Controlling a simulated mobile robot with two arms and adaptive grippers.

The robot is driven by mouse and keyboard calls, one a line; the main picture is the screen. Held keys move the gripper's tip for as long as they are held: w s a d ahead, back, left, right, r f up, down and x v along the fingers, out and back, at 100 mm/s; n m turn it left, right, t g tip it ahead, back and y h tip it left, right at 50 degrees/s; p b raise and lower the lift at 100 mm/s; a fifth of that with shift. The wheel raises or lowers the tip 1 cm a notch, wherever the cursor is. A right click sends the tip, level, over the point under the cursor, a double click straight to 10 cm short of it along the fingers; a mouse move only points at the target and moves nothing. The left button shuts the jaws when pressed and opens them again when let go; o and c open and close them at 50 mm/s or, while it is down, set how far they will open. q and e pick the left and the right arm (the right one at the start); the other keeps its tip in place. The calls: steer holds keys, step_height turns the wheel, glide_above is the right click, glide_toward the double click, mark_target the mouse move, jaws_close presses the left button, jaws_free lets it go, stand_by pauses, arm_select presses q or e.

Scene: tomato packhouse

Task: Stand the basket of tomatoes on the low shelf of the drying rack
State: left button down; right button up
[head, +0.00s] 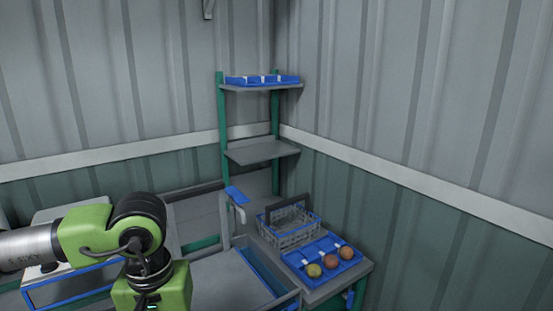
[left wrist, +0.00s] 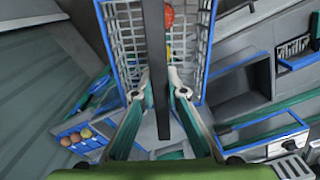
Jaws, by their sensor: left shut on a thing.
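My left gripper (left wrist: 162,92) is shut on the dark handle of the basket of tomatoes (left wrist: 122,42). The basket has pale mesh walls and a blue rim; a red and a yellow tomato show inside, and the rest of its load is hidden. In the head view my left arm comes in from the left, but its fingers and the held basket are below the picture. The drying rack (head: 222,125) has green posts and stands in the far corner. Its low shelf (head: 262,152) is grey and bare. My right gripper is not in view.
A blue tray (head: 263,80) sits on the rack's upper shelf. Before the rack, a bench (head: 325,291) holds a grey basket (head: 290,233) with a raised dark handle and a blue tray (head: 322,250) with several tomatoes. Walls close in behind and right of the rack.

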arm_select(q)
steer(key=shift+s+a+f+m, duration=0.1)
steer(key=shift+s+a+m, duration=0.05)
steer(key=shift+a+m, duration=0.3)
steer(key=shift+s+a+f+m, duration=0.15)
steer(key=shift+a+m, duration=0.15)
steer(key=shift+m, duration=0.15)
steer(key=shift+s+d+f, duration=0.1)
steer(key=shift+s+f, duration=0.95)
steer(key=shift+f, duration=0.2)
steer(key=shift+s+f, duration=1)
steer(key=shift+f, duration=0.25)
